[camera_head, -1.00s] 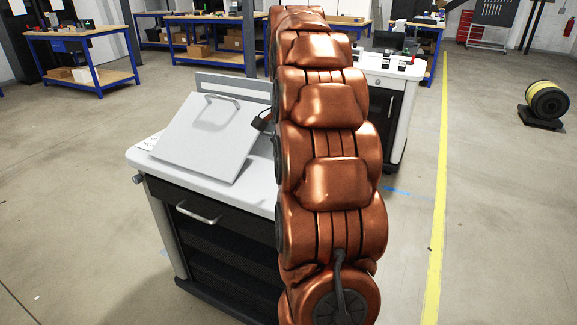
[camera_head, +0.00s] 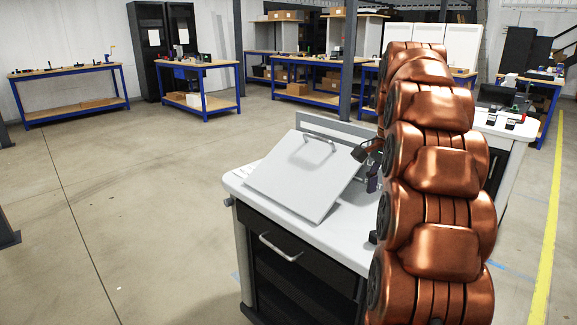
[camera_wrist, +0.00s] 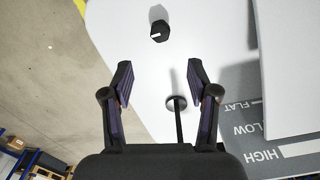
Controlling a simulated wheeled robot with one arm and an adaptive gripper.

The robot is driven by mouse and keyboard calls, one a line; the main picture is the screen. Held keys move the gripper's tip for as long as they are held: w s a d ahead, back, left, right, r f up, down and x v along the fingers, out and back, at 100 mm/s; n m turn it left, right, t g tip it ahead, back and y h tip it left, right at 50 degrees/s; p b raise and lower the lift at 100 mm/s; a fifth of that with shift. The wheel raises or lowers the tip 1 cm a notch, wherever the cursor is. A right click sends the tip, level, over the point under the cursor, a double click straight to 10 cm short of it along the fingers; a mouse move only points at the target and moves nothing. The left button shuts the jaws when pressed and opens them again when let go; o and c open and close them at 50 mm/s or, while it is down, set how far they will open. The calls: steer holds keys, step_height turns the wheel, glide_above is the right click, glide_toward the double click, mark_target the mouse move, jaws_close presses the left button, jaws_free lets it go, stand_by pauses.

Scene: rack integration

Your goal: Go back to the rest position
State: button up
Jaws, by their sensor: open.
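In the wrist view my gripper (camera_wrist: 160,85) is open, with its two fingers apart and nothing between the tips. It is over the white top of a cart (camera_wrist: 120,25). A small black knob (camera_wrist: 159,31) with a white mark shows beyond the fingertips. A dark rod with a round end (camera_wrist: 177,103) shows between the fingers. In the head view my copper-coloured arm covers the right side of the cart (camera_head: 238,180). Part of my gripper (camera_head: 369,165) shows just left of the arm, close to the tilted panel.
A tilted light-grey panel with a handle (camera_head: 303,175) stands on the cart. A label (camera_wrist: 262,140) reading HIGH, LOW and FLAT lies beside the fingers. Blue workbenches (camera_head: 70,92) stand behind. The floor (camera_head: 120,200) left of the cart is clear.

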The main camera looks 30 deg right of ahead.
steer(key=shift+a, duration=0.1)
steer(key=s+a+f+n, duration=0.2)
steer(key=a+n, duration=0.1)
steer(key=a, duration=0.4)
steer(key=s+a+f+n+g, duration=0.1)
steer(key=s+a+f+n, duration=0.15)
steer(key=a, duration=0.35)
steer(key=s+a+f+n, duration=0.1)
steer(key=a+f+n, duration=0.15)
steer(key=a, duration=0.45)
steer(key=s+a+f+n+g, duration=0.1)
steer(key=s+a+f+n, duration=0.45)
steer(key=s, duration=0.35)
steer(key=s+a+f+n+g, duration=0.1)
steer(key=s+a+f+n, duration=0.35)
steer(key=s+a, duration=0.4)
step_height(320, 180, up, 18)
steer(key=d+t+p, duration=0.1)
steer(key=p, duration=1.6)
steer(key=shift+s+d+r+m, duration=0.25)
steer(key=shift+s+d+m, duration=0.15)
steer(key=shift+c, duration=0.2)
